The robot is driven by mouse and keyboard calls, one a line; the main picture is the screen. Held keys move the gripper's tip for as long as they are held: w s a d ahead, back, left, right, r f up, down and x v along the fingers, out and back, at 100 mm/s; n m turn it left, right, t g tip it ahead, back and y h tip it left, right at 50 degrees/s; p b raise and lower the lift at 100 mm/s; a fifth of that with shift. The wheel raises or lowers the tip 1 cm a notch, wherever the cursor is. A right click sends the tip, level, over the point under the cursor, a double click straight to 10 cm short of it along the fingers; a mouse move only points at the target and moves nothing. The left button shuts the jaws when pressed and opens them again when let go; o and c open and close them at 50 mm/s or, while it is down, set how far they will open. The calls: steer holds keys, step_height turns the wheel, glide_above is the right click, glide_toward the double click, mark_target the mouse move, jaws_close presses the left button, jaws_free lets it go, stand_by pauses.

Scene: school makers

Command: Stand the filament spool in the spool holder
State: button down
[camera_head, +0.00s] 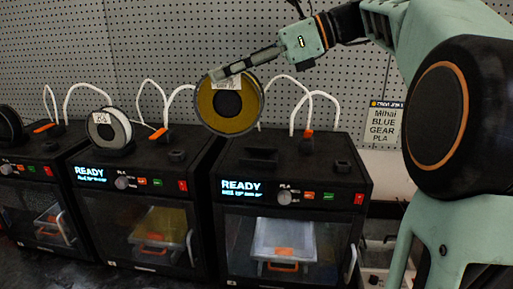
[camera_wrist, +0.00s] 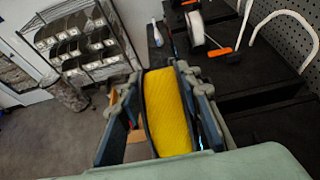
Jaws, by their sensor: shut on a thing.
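A yellow filament spool (camera_head: 239,112) with a dark hub and a pale label is held upright in the air. My gripper (camera_head: 222,76) is shut on its upper rim. In the wrist view the yellow winding (camera_wrist: 168,115) fills the gap between the two fingers. The spool hangs above and left of a low black piece (camera_head: 262,154) on top of the right printer (camera_head: 290,200), which looks like an empty spool holder. The spool is apart from that piece. Its far side is hidden.
A white spool (camera_head: 108,130) stands on the middle printer and a black one (camera_head: 10,125) on the left printer. White tubes (camera_head: 302,98) arch up behind the printers. A sign (camera_head: 384,122) reading "Mihai BLUE GEAR PLA" hangs at the right. A shelf rack (camera_wrist: 80,45) stands apart.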

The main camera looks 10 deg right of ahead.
steer(key=w+d+f+p, duration=0.3)
steer(key=w+d+f, duration=0.5)
steer(key=w+f, duration=0.3)
steer(key=shift+f, duration=1)
steer(key=c, duration=1.4)
jaws_free()
steer(key=shift+d, duration=0.1)
steer(key=v, duration=1.2)
